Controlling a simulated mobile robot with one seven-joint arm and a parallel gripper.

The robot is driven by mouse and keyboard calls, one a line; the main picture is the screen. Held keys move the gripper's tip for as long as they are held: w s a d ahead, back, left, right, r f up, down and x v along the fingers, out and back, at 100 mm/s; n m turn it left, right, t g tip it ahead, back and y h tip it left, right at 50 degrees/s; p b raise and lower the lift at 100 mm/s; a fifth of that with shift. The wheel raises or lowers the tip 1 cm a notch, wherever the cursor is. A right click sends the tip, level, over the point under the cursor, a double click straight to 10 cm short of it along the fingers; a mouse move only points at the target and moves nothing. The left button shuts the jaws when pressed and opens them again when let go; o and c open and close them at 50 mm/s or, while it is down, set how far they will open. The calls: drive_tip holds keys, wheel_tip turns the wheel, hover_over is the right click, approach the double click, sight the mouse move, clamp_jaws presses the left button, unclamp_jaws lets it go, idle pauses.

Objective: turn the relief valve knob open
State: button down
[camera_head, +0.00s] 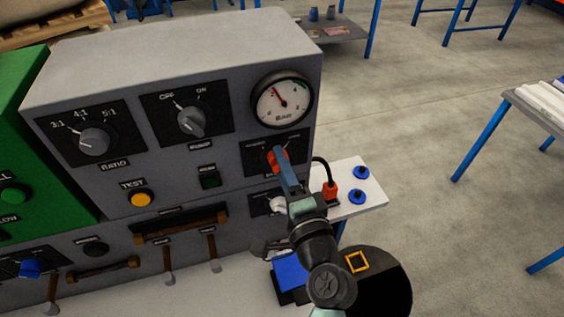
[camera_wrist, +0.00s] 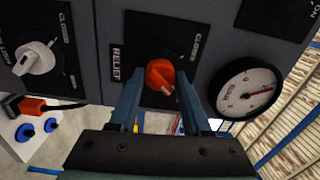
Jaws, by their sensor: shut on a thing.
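The relief valve knob (camera_wrist: 159,73) is red and sits on a black plate marked RELIEF on the grey panel. A CLOSED label shows at the plate's upper right in the wrist view. A small pale mark on the knob points down and slightly right there. My gripper (camera_wrist: 157,88) is shut on the knob, one finger on each side. In the head view my gripper (camera_head: 284,167) reaches the panel below the gauge. It partly covers the knob (camera_head: 272,159) and its plate there.
The pressure gauge (camera_head: 282,99) is just above the knob. A white valve knob (camera_wrist: 35,58) is on the neighbouring plate. A red plug (camera_head: 330,191) with a black cable stands close by on the right.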

drive_tip(key=shift+m, duration=0.5)
drive_tip(key=shift+c, duration=1.8)
unclamp_jaws()
drive_tip(key=b+v, duration=0.3)
drive_tip(key=v, duration=1)
drive_tip(key=shift+b, duration=0.3)
